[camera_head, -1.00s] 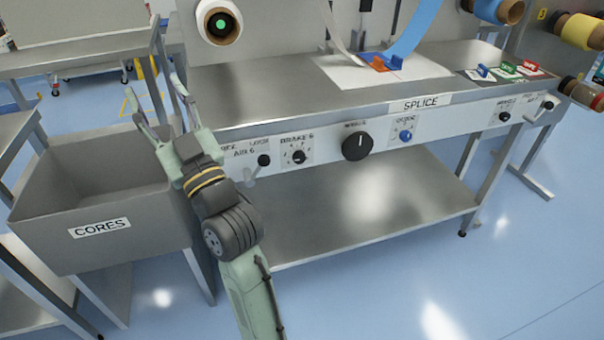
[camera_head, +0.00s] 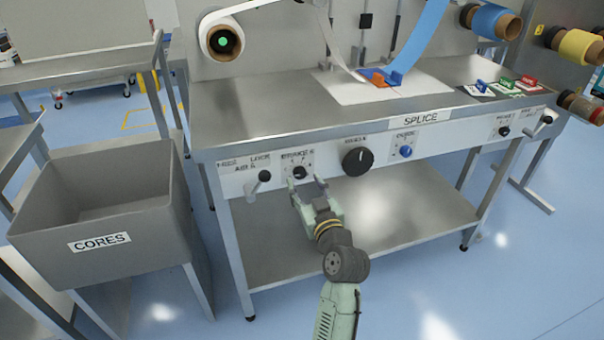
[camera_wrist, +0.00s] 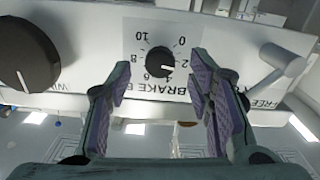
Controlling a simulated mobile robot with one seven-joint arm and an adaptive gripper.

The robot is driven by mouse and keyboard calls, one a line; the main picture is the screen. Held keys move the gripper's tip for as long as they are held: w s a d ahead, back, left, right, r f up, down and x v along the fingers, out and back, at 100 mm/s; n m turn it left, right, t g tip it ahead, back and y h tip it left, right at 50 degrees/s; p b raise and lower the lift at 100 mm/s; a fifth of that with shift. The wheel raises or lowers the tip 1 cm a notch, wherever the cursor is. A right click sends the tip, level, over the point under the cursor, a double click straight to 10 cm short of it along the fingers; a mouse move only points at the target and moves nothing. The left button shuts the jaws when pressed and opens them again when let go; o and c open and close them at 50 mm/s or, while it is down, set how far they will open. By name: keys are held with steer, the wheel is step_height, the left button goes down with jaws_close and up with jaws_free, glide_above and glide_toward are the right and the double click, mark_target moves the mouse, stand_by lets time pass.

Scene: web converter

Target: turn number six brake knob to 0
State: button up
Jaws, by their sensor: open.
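The brake 6 knob (camera_head: 299,172) is a small black dial on a white plate on the bench's front panel. In the wrist view the knob (camera_wrist: 160,62) is round and black. Its white pointer mark faces right and slightly down, near the 2; the 0 is at the upper right of the scale. My gripper (camera_wrist: 161,78) is open, with one purple-padded finger on each side of the knob and visible gaps to it. In the head view my gripper (camera_head: 306,190) is at the panel just below the knob and partly covers its surroundings.
A black-knobbed lever (camera_head: 264,176) is left of the dial; in the wrist view its grey handle (camera_wrist: 284,62) is close to the right finger. A larger black knob (camera_head: 357,161) is on the other side. A grey cores bin (camera_head: 100,210) stands left of the bench.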

mark_target(301, 176)
steer(key=shift+p+x, duration=0.35)
steer(key=shift+x, duration=1.4)
steer(key=shift+c, duration=0.4)
jaws_close()
